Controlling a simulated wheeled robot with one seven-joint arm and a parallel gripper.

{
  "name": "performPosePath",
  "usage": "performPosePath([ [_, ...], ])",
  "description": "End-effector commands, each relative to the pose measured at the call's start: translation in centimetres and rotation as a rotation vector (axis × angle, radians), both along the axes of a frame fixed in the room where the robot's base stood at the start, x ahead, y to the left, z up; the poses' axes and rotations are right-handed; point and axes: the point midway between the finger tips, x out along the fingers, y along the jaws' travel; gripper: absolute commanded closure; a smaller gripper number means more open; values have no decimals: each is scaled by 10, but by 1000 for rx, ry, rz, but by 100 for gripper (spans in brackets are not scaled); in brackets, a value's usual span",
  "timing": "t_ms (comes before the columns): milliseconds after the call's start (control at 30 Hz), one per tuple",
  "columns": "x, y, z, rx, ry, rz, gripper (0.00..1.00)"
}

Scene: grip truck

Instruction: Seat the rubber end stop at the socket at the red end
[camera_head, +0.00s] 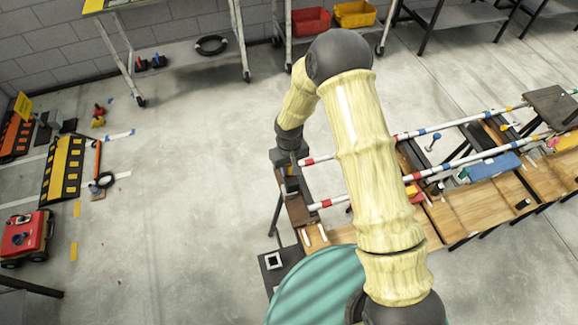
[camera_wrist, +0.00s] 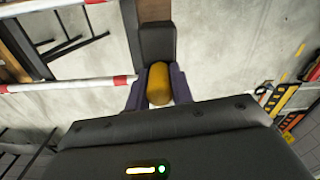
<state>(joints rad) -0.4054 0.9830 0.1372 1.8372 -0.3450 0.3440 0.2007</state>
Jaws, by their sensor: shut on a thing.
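My gripper (camera_wrist: 159,88) is shut on the yellow grip of a dark block, which I take to be the rubber end stop (camera_wrist: 157,42). The yellow grip sits between the purple fingers, and the dark block extends beyond them. In the head view the end stop (camera_head: 291,186) is small, under my wrist, by the red-striped ends of two rails (camera_head: 307,162). One rail also shows in the wrist view (camera_wrist: 70,85), to the left of the fingers. A brown end plate (camera_head: 299,213) lies at this end. I cannot make out the socket, nor whether the stop touches anything.
Wooden benches (camera_head: 470,208) carry the rails to the right, with a blue tool (camera_head: 488,167) on them. A teal round surface (camera_head: 315,290) is at the front. A red machine (camera_head: 27,235) and striped ramps (camera_head: 63,168) stand left.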

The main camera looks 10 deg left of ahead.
Motion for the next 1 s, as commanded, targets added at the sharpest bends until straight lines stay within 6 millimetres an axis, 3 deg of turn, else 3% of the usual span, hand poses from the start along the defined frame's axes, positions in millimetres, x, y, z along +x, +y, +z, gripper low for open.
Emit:
performPosePath([
  [1000,-1,2,-43,0,0,3,100],
])
